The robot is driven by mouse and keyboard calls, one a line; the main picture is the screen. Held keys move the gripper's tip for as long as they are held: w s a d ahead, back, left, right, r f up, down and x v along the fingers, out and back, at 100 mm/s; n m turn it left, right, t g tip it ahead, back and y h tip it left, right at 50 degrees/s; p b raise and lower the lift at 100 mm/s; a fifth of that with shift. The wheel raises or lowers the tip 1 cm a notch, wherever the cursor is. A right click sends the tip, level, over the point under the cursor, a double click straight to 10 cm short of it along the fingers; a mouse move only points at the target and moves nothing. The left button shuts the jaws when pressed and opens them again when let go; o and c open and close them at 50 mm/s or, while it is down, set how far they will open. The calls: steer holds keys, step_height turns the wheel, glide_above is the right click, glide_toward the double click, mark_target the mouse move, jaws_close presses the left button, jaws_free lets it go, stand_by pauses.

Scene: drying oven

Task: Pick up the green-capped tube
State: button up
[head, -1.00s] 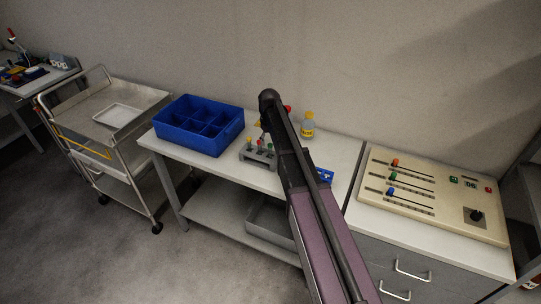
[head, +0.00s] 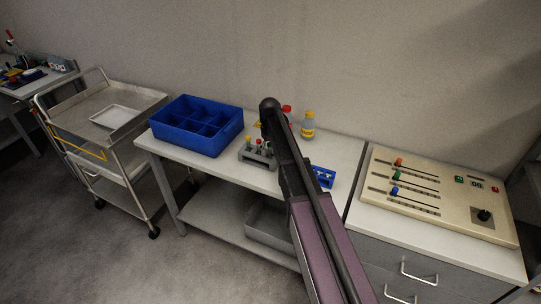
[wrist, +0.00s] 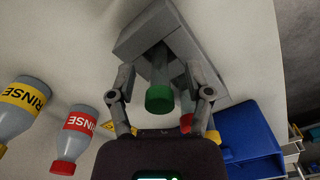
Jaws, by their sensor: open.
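In the wrist view the green-capped tube (wrist: 159,98) stands in a grey rack (wrist: 143,36), its cap facing the camera. My gripper (wrist: 162,94) is open, with one finger on each side of the green cap and a visible gap at both sides. A red-capped tube (wrist: 186,122) shows close to the right finger, partly hidden by it. In the head view the grey rack (head: 256,158) stands on the white table, with yellow and red caps visible. My arm hides my gripper there, and I cannot make out the green cap.
A blue divided bin (head: 198,125) stands left of the rack. A yellow-labelled rinse bottle (head: 308,125) stands behind my arm; it and a red-labelled one (wrist: 81,128) show in the wrist view. A small blue rack (head: 323,177) is right of my arm. A control panel (head: 440,195) lies further right.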

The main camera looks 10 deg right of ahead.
stand_by(0.3)
steer(key=c, duration=0.8)
steer(key=shift+c, duration=0.2)
steer(key=shift+r, duration=0.1)
step_height(320, 180, up, 10)
steer(key=p, duration=1)
stand_by(0.5)
steer(key=s+d+r+p, duration=0.1)
steer(key=s+d+p, duration=0.1)
steer(key=s+d, duration=0.7)
steer(key=shift+d+r, duration=0.4)
steer(key=shift+d, duration=0.75)
